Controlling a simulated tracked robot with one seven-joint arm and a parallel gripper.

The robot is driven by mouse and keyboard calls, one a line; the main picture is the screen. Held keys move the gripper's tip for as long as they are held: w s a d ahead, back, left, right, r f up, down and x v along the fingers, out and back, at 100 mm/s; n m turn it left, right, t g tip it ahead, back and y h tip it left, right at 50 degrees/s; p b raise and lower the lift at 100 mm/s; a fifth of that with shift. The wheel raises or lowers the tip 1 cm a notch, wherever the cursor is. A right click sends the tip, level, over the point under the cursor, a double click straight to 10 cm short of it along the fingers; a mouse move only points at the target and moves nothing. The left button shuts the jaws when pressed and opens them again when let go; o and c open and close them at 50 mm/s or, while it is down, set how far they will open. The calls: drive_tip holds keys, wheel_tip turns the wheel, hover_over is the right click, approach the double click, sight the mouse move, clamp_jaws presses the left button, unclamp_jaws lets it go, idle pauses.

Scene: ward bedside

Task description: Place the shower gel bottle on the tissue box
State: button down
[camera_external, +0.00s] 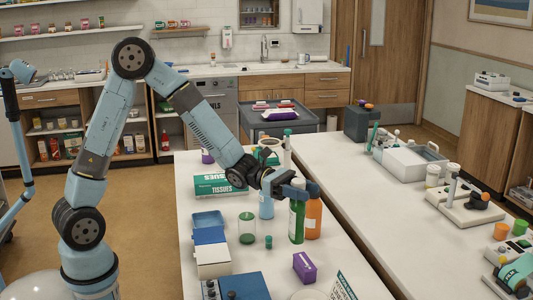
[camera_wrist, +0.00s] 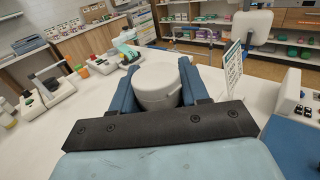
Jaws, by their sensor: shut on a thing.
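The tissue box (camera_external: 218,185), teal and white with "TISSUES" lettering, lies on the white table left of my gripper. My gripper (camera_external: 297,188) is shut on the pale cap of an upright green bottle (camera_external: 297,222), which I take to be the shower gel bottle. In the wrist view, a round white cap (camera_wrist: 157,84) sits between the blue fingers of my gripper (camera_wrist: 160,95). The bottle's body is hidden there. I cannot tell whether its base touches the table. The bottle stands apart from the tissue box, to its right and nearer the camera.
An orange bottle (camera_external: 314,216) stands close on the right, and a light-blue bottle (camera_external: 266,205) is behind on the left. A green cup (camera_external: 247,228), purple box (camera_external: 304,267) and blue tray (camera_external: 208,219) are nearby. A second bench (camera_external: 345,180) runs along the right.

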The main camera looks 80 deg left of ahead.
drive_tip(key=s+a+r+n+t+y, duration=0.2)
drive_tip(key=a+y, duration=0.1)
drive_tip(key=a, duration=1.2)
drive_tip(key=s+a+r+n+t+y, duration=0.1)
drive_tip(key=s+a+n+t+y, duration=0.15)
drive_tip(key=a, duration=1.15)
drive_tip(key=s+a+r+n+t+y, duration=0.1)
drive_tip(key=s+a+r+n+y, duration=0.2)
drive_tip(key=s+a, duration=0.8)
drive_tip(key=s+a+r+n+t+y, duration=0.15)
drive_tip(key=s+a+y, duration=0.35)
drive_tip(key=s+a, duration=0.55)
drive_tip(key=w+a+f, duration=0.9)
drive_tip(key=w+f, duration=0.3)
drive_tip(key=f, duration=0.1)
drive_tip(key=shift+w+a+f+n+g, duration=0.15)
drive_tip(key=shift+w+a+n+g, duration=0.05)
drive_tip(key=shift+a+n+g, duration=0.2)
